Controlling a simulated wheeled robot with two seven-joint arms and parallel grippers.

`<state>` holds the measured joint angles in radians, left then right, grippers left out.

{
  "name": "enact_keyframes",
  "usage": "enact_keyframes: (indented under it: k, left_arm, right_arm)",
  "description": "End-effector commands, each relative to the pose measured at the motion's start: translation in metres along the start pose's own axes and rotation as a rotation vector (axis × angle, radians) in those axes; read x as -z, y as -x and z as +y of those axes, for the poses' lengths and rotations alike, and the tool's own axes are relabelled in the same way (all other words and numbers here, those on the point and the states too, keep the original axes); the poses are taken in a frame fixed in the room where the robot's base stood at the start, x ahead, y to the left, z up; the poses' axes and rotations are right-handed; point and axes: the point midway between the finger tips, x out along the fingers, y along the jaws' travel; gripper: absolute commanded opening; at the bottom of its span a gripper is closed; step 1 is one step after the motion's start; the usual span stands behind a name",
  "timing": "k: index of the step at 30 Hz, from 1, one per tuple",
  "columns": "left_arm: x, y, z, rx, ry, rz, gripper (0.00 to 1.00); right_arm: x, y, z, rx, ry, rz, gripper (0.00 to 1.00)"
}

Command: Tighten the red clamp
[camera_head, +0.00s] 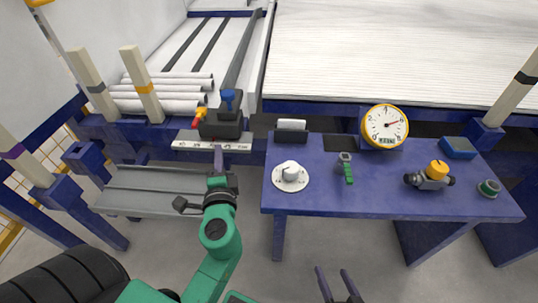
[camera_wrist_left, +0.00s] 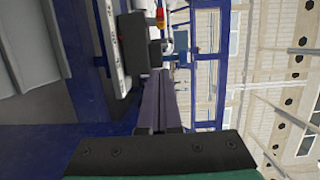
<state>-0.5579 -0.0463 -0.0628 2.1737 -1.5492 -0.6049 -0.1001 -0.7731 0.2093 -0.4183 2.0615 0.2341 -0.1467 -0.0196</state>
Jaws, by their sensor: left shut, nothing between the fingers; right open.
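A small red and yellow part (camera_head: 199,117), which looks like the red clamp, sits at the left side of a dark block (camera_head: 221,126) with a blue knob (camera_head: 228,98) on top. In the left wrist view the red and yellow part (camera_wrist_left: 160,17) shows at the top, beyond my fingertips. My left gripper (camera_head: 218,151) is shut and empty, its fingers pointing at the front of the block, just below the white marked strip (camera_head: 240,146). I cannot tell whether they touch it. My right gripper (camera_head: 337,280) is open and empty at the bottom, in front of the blue table.
Several white pipes (camera_head: 165,87) lie on a rack behind, between upright posts (camera_head: 142,85). The blue table (camera_head: 318,196) holds a round gauge (camera_head: 385,126), a white disc fitting (camera_head: 290,176), a green-handled tool (camera_head: 347,168) and a valve with an orange top (camera_head: 432,178). A grey tray (camera_head: 150,191) is at left.

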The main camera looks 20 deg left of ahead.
Motion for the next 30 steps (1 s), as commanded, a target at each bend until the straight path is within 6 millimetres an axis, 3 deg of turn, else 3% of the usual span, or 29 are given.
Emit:
enact_keyframes:
  k: [5,18,24,30]
  left_arm:
    - [-0.002,-0.011,-0.009,0.021,-0.005,-0.007,0.00]
    - [-0.003,-0.103,-0.009,0.018,-0.005,-0.006,0.00]
    - [-0.035,-0.107,-0.007,0.015,-0.007,-0.004,0.00]
    - [-0.041,-0.109,-0.008,0.015,-0.005,-0.005,0.00]
  right_arm:
    - [0.006,0.002,-0.004,0.005,-0.002,0.007,0.84]
    - [0.010,0.004,-0.004,0.004,0.003,-0.003,0.84]
    - [0.010,0.003,-0.004,0.003,0.003,-0.003,0.84]
    - [0.009,0.003,-0.004,0.003,0.003,-0.003,0.84]
